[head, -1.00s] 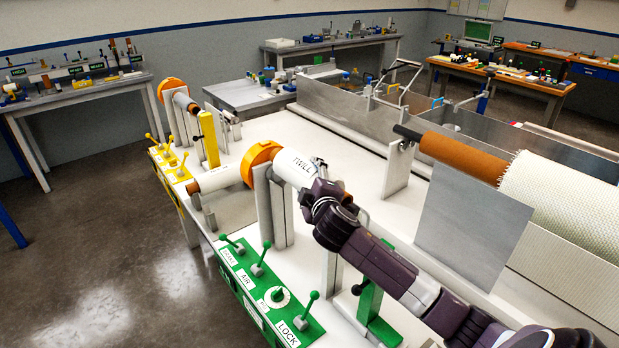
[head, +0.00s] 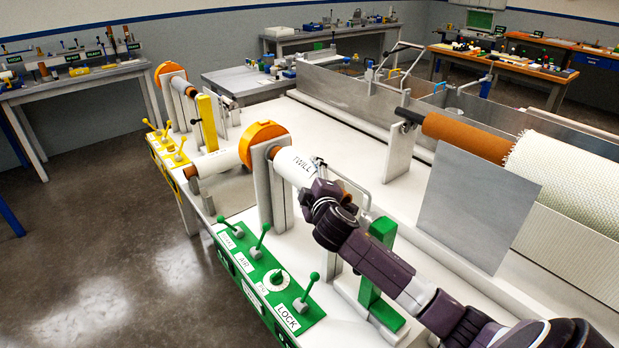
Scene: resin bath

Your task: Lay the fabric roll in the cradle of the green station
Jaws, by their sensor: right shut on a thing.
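The fabric roll (head: 294,164) is white, marked TWILL, with a brown core end showing beyond my gripper. My right gripper (head: 322,188) is shut on it and hides part of it. The roll's far end is close to the orange disc (head: 263,135) on the upright plate of the green station; I cannot tell whether they touch. The green station has a green panel (head: 246,265) with levers and a dial, and a green post (head: 380,262) nearer me. The cradle cannot be made out clearly behind my arm. My left gripper is not in view.
The yellow station (head: 166,158) stands beyond the green one. Another white roll (head: 222,162) with a brown end lies between them. A grey metal plate (head: 475,205) and a large textured roll (head: 570,180) on a brown core stand at the right. Open white bench surface (head: 335,130) lies behind.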

